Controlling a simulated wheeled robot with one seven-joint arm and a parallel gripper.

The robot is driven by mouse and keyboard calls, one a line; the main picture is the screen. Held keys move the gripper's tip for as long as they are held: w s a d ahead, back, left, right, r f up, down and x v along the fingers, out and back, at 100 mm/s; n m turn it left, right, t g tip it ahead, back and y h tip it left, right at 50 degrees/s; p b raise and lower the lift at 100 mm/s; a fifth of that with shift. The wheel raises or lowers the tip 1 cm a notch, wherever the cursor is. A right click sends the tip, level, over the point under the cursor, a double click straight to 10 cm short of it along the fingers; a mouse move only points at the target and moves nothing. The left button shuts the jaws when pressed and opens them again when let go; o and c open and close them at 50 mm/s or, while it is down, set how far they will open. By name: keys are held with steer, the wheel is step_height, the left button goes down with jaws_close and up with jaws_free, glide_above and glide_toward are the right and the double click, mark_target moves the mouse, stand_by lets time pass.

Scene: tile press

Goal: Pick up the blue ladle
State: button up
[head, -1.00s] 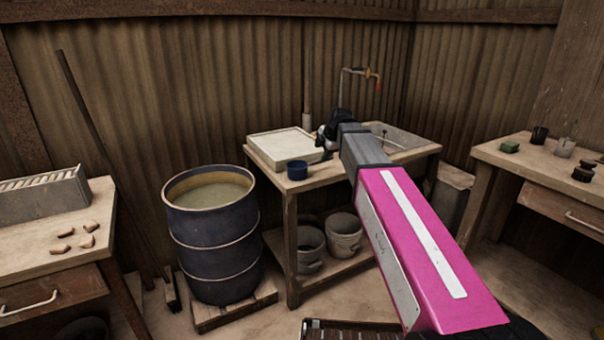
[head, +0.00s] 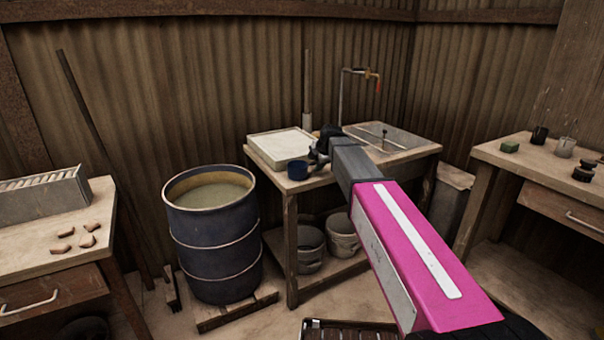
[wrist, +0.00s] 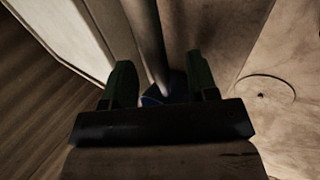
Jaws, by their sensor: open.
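The blue ladle (head: 298,170) sits at the front left of the wooden sink bench, beside a pale tray. In the head view its small round cup shows, and its right side is partly behind my gripper. My gripper (head: 317,157) is close to the ladle, just right of it and over the bench. In the wrist view the two dark green fingers of my gripper (wrist: 161,78) are apart. A bit of the blue ladle (wrist: 152,98) shows low between them, mostly hidden by the gripper body. Contact cannot be told.
The pale tray (head: 284,145) lies left of my gripper. A sink with a tap (head: 372,73) is at the bench's right. A blue drum (head: 212,235) stands left of the bench. A grey rod (wrist: 147,40) runs up between the fingers in the wrist view.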

mark_target(313, 162)
steer(key=shift+w+a+f, duration=0.2)
steer(key=shift+w+f, duration=0.05)
steer(key=shift+f, duration=0.2)
jaws_close()
steer(key=shift+r, duration=0.15)
steer(key=shift+r, duration=0.5)
steer(key=r, duration=0.2)
steer(key=a+r, duration=0.1)
steer(key=shift+s+r, duration=0.3)
steer(key=shift+s, duration=0.1)
steer(key=s+a+r, duration=0.6)
steer(key=a, duration=0.2)
steer(key=shift+a+r, duration=0.15)
steer(key=shift+a, duration=0.15)
